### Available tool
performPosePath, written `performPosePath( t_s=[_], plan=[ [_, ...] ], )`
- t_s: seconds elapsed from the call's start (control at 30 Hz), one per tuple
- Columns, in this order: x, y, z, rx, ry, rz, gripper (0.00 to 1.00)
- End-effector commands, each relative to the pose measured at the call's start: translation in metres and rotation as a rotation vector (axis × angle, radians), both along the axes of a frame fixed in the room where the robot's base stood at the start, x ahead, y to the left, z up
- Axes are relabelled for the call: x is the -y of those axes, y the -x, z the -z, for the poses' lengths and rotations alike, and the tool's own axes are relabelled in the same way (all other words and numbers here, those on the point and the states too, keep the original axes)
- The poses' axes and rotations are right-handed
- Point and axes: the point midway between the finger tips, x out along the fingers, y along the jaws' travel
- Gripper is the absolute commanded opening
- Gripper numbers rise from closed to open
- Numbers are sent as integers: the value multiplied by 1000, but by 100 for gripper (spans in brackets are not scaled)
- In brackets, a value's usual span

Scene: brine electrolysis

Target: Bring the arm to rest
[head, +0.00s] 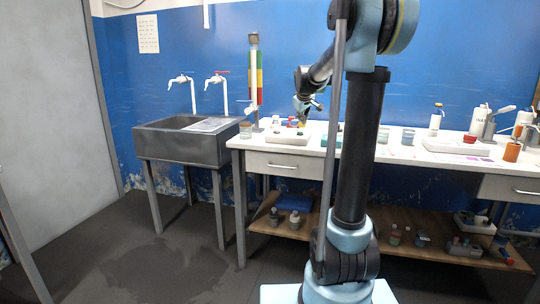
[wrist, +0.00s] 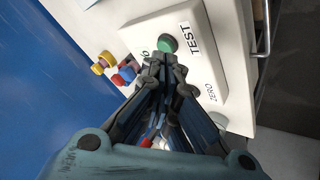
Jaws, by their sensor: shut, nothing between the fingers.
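My gripper (wrist: 160,66) is shut and empty, its fingertips together in the wrist view. It hangs over a white sloped unit (wrist: 205,85) with black TEST and ZERO labels. A green button (wrist: 167,44) on that unit shows just beyond the fingertips; I cannot tell whether they touch it. In the head view my arm is bent, with the gripper low over the left part of the white bench, above the white unit (head: 288,138).
Small yellow (wrist: 103,62) and red-and-blue items (wrist: 126,73) lie beside the unit. A dark sink (head: 185,148) stands left of the bench. Bottles (head: 479,120) and containers stand at the bench's right. A wooden shelf (head: 300,232) below holds small items. Floor left of the bench is open.

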Motion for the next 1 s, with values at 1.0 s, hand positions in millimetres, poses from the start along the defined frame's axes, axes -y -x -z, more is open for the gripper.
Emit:
performPosePath(
  t_s=[1.0],
  plan=[
    [9, 387, 159, -364, -271, 374, 0]
  ],
)
